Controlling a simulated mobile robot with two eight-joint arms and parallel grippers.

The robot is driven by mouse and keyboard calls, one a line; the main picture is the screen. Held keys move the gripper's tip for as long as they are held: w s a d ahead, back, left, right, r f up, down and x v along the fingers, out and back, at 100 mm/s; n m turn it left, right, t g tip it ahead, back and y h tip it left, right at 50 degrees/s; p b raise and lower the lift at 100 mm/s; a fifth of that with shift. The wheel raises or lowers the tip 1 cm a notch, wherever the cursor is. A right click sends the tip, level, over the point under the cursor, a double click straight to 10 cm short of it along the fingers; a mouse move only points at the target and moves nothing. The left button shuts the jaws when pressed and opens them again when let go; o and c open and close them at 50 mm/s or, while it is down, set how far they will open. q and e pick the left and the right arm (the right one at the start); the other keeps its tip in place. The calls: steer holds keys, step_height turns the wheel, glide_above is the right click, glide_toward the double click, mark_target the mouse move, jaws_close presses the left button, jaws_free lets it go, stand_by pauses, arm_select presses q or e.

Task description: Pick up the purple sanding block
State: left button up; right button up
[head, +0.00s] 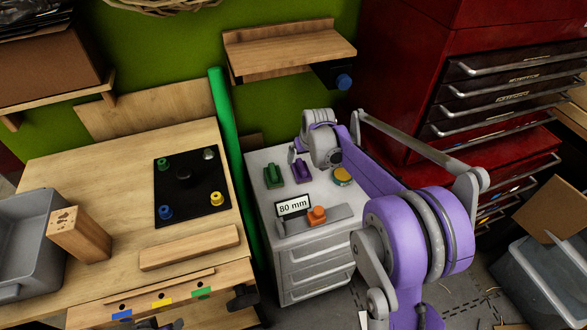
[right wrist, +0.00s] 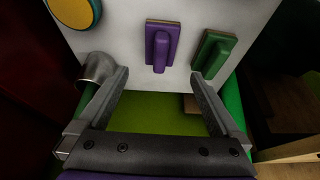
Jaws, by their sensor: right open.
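The purple sanding block (head: 302,171) lies on the light grey top of a drawer cabinet, right of a green block (head: 273,175). In the right wrist view the purple block (right wrist: 162,45) lies ahead of the fingertips, roughly in line with the gap between them. The green block (right wrist: 213,58) is to its right, beyond the right finger's tip. My right gripper (right wrist: 158,73) is open and empty, with nothing between its fingers. In the head view my right wrist hangs near the cabinet's back edge, just behind the purple block. My left gripper is not in view.
The cabinet top (head: 258,160) also holds a yellow-topped round tin (head: 342,175), an "80 mm" sign (head: 293,207) and an orange-and-grey tool (head: 317,215). A green tube (head: 228,150) stands along its left side. A red tool chest (head: 440,90) rises at the right.

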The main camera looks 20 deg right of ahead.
mark_target(302, 166)
steer(key=x, duration=0.8)
steer(key=shift+s+f+b, duration=0.15)
steer(key=shift+f+b, duration=0.25)
steer(key=shift+f, duration=0.1)
steer(key=shift+r, duration=0.1)
steer(key=c, duration=1.4)
